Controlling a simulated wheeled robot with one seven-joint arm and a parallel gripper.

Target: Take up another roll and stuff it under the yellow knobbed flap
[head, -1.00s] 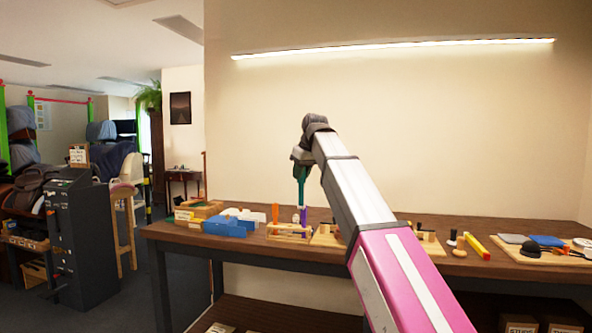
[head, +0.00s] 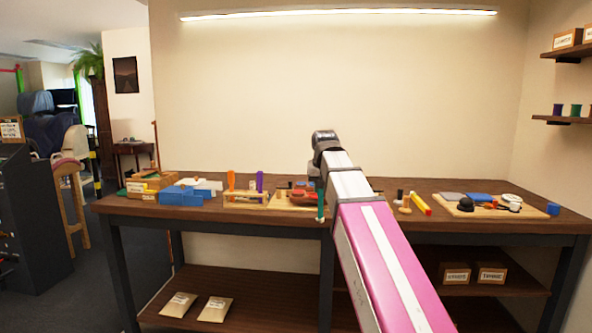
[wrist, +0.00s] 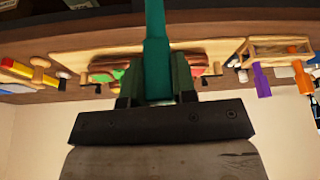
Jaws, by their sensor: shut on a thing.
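My gripper (wrist: 158,88) is shut on a teal-handled tool (wrist: 155,45), which runs away from the jaws. In the head view the teal tool (head: 321,205) hangs upright below my gripper, in front of the bench edge. A wooden board (wrist: 85,62) bears a red, brown and green piece (wrist: 104,72), partly hidden behind the tool and jaws. Part of that reddish piece (head: 303,197) shows beside my arm in the head view. I cannot make out a yellow knobbed flap or any roll for certain.
A wooden rack (head: 246,201) holds an orange handle (head: 231,180) and a purple handle (head: 260,181). A yellow-and-red bar (head: 421,204) and a board of dark and blue pieces (head: 470,210) lie right. Bare bench top shows between them.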

